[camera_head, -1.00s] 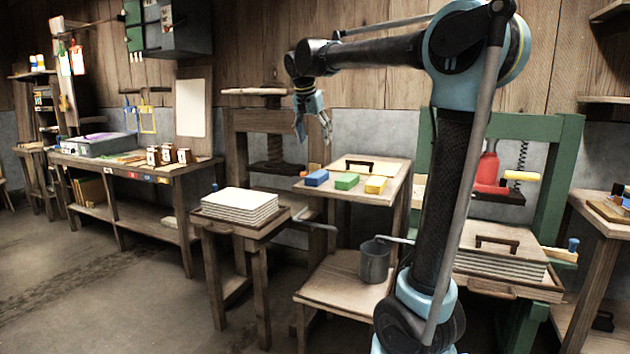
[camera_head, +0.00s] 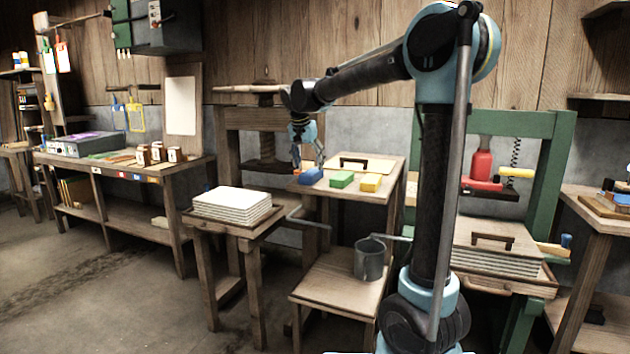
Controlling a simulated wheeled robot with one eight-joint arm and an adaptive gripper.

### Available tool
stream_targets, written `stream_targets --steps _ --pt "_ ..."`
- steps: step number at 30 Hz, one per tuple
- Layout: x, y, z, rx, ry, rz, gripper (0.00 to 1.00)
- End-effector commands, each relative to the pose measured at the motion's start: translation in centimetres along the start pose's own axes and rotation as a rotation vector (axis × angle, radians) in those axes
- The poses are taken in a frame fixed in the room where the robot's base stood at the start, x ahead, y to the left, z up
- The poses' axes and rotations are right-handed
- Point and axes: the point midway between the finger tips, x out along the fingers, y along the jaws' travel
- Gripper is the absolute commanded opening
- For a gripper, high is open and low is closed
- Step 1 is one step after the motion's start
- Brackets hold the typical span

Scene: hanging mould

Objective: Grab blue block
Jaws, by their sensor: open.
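The blue block (camera_head: 311,177) lies on the wooden table (camera_head: 375,196), at the left end of a row. A green block (camera_head: 342,180) and a yellow block (camera_head: 371,182) lie to its right. My gripper (camera_head: 307,166) points down at the left side of the table, just above and a little left of the blue block in the picture. Its fingers are open and empty. I cannot tell whether a fingertip touches the block or how far apart they are in depth.
A board with a dark handle (camera_head: 358,163) lies behind the blocks. A stack of white sheets (camera_head: 232,204) stands on a stool to the left. A grey metal mug (camera_head: 369,260) sits on a lower shelf in front. A green press frame (camera_head: 553,175) stands on the right.

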Motion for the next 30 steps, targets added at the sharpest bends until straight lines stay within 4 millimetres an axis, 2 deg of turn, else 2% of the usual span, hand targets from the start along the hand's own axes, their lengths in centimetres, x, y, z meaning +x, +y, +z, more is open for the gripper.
stream_targets --steps 5,15,23,24,30 --pt "1.1 -0.1 -0.2 0.001 0.0 0.0 0.69" --pt "5.1 -0.2 -0.5 0.001 0.001 0.0 0.69" --pt "5.5 -0.2 -0.5 0.002 0.0 0.0 0.69" --pt "5.5 -0.1 -0.5 0.002 0.0 0.001 0.67" --pt "5.5 -0.1 -0.5 0.003 0.0 0.001 0.22"
